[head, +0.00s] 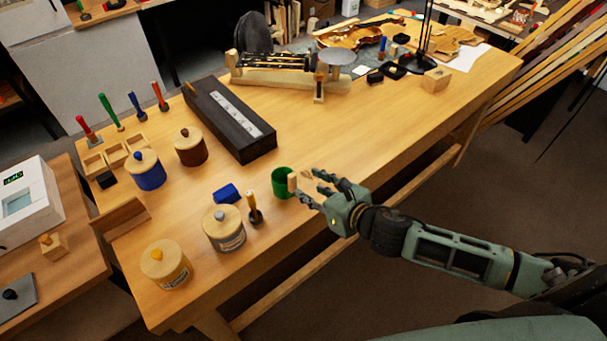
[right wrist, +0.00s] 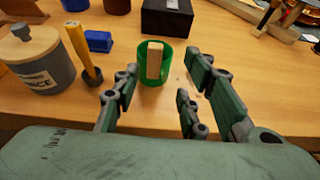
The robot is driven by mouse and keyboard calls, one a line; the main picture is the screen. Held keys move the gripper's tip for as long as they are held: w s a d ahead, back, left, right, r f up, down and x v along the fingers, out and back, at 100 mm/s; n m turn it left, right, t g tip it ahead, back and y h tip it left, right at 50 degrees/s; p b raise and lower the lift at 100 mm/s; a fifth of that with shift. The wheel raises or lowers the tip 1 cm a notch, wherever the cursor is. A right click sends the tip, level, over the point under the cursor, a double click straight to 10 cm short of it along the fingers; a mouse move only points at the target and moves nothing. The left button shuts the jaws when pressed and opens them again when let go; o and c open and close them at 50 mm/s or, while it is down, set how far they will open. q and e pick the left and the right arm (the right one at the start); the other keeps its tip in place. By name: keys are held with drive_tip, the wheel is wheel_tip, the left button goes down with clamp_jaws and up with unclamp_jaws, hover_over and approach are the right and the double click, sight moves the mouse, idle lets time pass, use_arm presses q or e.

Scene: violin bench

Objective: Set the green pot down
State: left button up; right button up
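The green pot (head: 279,184) stands upright on the wooden bench near its front edge. My right gripper (head: 309,184) is just to the right of the pot in the head view. Its fingers are spread wide and hold nothing. In the right wrist view the pot stands just beyond and between the fingertips, with no clear contact. My left gripper is not in view.
Left of the pot are a blue block (head: 227,193), a wooden-handled brush (head: 254,208), a grey jar (head: 223,230) and a yellow jar (head: 166,264). A long dark box (head: 230,122) lies behind.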

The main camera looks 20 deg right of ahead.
sight(294, 183)
drive_tip(key=w+a, duration=0.1)
drive_tip(key=w+a+f, duration=0.1)
drive_tip(key=w, duration=0.1)
drive_tip(key=shift+w+a+f+p, duration=0.2)
drive_tip(key=shift+a+p, duration=0.1)
drive_tip(key=shift+p, duration=0.1)
drive_tip(key=x, duration=0.3)
drive_tip(key=shift+w+d+f+p, duration=0.1)
drive_tip(key=shift+w+f+p, duration=0.1)
drive_tip(key=shift+f+p, duration=0.1)
drive_tip(key=shift+w, duration=0.1)
drive_tip(key=shift+c, duration=1.2)
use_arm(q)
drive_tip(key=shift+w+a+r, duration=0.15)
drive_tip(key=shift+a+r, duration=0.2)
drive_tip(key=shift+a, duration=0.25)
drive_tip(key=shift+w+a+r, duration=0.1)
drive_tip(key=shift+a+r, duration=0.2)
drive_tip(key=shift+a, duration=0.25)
use_arm(e)
clamp_jaws()
